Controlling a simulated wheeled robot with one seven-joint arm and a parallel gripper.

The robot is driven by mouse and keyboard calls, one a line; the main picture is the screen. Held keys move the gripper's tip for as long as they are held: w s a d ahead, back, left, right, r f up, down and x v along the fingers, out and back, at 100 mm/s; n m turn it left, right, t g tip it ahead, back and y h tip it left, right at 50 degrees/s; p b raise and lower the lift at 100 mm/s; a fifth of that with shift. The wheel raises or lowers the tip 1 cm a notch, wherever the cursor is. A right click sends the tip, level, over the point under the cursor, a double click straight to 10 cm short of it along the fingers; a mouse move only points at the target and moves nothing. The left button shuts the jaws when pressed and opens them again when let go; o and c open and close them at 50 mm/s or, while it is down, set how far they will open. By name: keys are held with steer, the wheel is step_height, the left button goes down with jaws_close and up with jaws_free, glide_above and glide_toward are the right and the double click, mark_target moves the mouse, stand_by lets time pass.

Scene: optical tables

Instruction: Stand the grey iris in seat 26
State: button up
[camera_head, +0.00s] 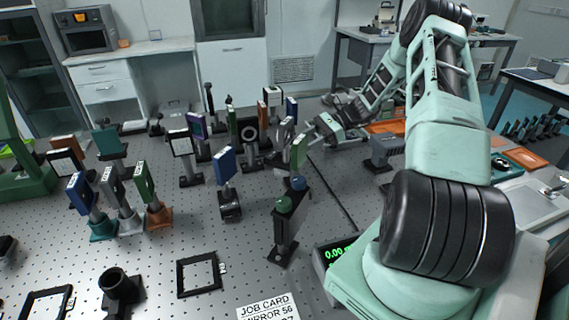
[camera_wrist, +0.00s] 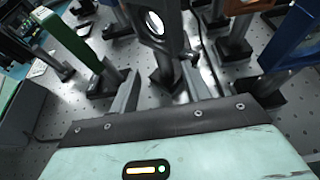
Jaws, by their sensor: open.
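A grey plate with a round opening, which looks like the grey iris (camera_wrist: 154,28), stands upright on a post in the wrist view. In the head view it seems to be the grey mount (camera_head: 284,134) just left of my gripper (camera_head: 312,132). My gripper (camera_wrist: 161,74) is open, with its fingers spread on either side of the iris's lower post and no visible grip on it. Two black square frames lie flat on the table, one in the front middle (camera_head: 180,280) and one at front left (camera_head: 26,300). Their small tags are unreadable, so I cannot tell which is seat 26.
A green-plated mount (camera_wrist: 84,35) stands left of my fingers and a blue-framed one (camera_wrist: 291,38) stands right. Other mounts crowd the table behind. A dark post with green and blue knobs (camera_head: 288,220) and a blue plate (camera_head: 225,166) stand nearer. A job card (camera_head: 266,307) lies in front.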

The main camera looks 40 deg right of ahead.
mark_target(287, 161)
steer(key=shift+w+a+f, duration=0.3)
steer(key=shift+a, duration=0.25)
steer(key=b+x, duration=0.1)
steer(key=x, duration=0.1)
steer(key=b+x, duration=0.2)
steer(key=shift+w+a+f, duration=0.15)
steer(key=shift+w+f, duration=0.15)
steer(key=shift+f, duration=0.1)
steer(key=shift+w+a, duration=0.15)
steer(key=shift+a, duration=0.1)
steer(key=shift+r, duration=0.1)
jaws_close()
